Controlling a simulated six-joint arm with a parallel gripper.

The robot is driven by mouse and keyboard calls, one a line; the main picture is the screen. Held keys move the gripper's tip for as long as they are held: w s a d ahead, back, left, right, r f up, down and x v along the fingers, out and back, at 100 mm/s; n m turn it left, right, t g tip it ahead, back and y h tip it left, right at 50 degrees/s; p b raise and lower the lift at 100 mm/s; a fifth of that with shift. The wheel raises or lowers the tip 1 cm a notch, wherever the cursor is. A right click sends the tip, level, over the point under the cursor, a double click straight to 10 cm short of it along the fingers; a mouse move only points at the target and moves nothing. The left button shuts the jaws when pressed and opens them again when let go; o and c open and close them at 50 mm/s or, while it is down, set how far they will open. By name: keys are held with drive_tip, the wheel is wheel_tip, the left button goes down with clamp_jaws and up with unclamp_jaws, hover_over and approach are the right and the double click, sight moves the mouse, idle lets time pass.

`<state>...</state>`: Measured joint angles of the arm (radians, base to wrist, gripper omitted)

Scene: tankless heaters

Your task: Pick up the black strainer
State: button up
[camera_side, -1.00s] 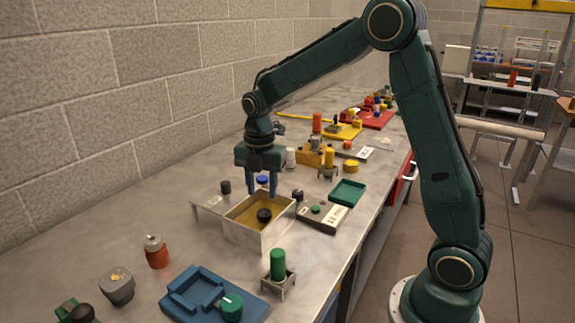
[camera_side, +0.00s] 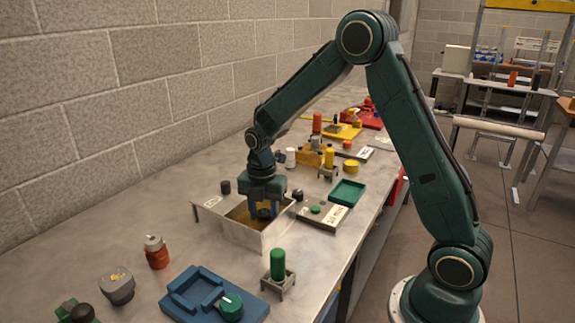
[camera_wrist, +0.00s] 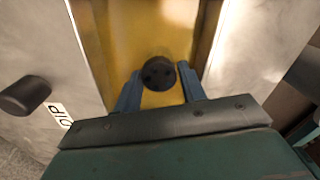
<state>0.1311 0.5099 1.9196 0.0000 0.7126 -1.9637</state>
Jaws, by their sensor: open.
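The black strainer (camera_wrist: 158,73) is a small dark round piece inside the open box with a yellow floor (camera_side: 240,232). In the side view the strainer (camera_side: 264,213) is partly hidden by my gripper (camera_side: 265,211), which reaches down into the box. In the wrist view my gripper (camera_wrist: 160,88) is open, with one blue finger on each side of the strainer. I cannot tell whether the fingers touch it.
A dark cylinder (camera_side: 225,187) stands just left of the box, and a grey plate with a green knob (camera_side: 316,209) lies right of it. A green tray (camera_side: 347,192), a green cylinder on a stand (camera_side: 278,265) and a blue fixture (camera_side: 205,290) are nearby.

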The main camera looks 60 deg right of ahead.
sight(264, 213)
drive_tip(key=shift+f, duration=0.85)
drive_tip(key=c, duration=0.7)
drive_tip(key=shift+c, duration=0.2)
drive_tip(key=shift+r, duration=0.1)
wheel_tip(264, 213, up, 20)
drive_tip(key=shift+d, duration=0.1)
idle(0.4)
